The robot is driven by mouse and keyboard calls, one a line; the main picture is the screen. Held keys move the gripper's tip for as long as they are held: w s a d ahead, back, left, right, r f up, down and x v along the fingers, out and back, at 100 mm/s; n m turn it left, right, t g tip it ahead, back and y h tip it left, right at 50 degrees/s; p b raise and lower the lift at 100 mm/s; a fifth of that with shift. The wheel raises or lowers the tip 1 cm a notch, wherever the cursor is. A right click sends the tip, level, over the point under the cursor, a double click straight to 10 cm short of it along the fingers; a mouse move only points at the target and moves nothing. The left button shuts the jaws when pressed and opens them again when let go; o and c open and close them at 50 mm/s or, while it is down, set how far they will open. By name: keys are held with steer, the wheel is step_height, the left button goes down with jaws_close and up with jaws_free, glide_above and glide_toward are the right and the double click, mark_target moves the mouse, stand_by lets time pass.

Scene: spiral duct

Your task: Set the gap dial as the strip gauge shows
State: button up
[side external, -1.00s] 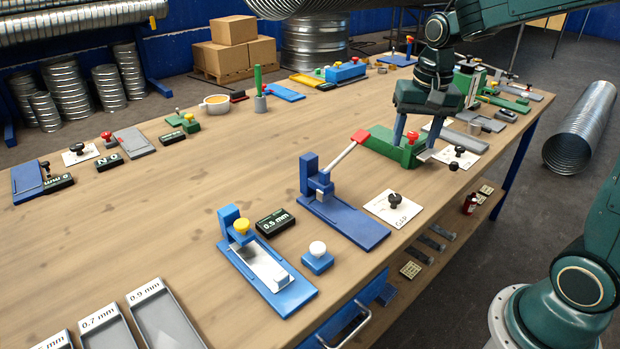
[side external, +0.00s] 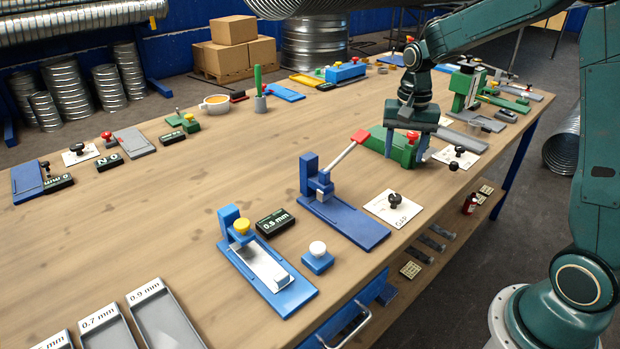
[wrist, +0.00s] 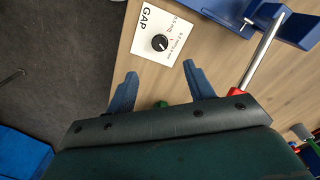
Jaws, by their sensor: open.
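The gap dial is a white card marked GAP (side external: 399,210) with a round black knob (side external: 395,199), near the table's right edge. My gripper (side external: 405,158) is open and empty, behind the dial and over a green device. In the wrist view its fingertips (wrist: 160,70) are spread, with the dial beyond them. A blue fixture with a yellow knob (side external: 241,226) holds a shiny metal strip (side external: 264,265). A black block beside it reads 0.5 mm (side external: 275,222).
A blue lever device (side external: 345,218) with a red-ended handle (side external: 360,136) stands left of the dial. A white-knobbed blue block (side external: 317,258) is in front. Grey trays labelled 0.7 mm (side external: 102,320) and 0.9 mm (side external: 150,292) lie front left. The left middle table is bare.

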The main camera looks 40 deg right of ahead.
mark_target(395, 196)
step_height(395, 196, down, 12)
steer(key=shift+f, duration=0.15)
stand_by(0.5)
steer(key=shift+c, duration=0.4)
steer(key=c, duration=0.9)
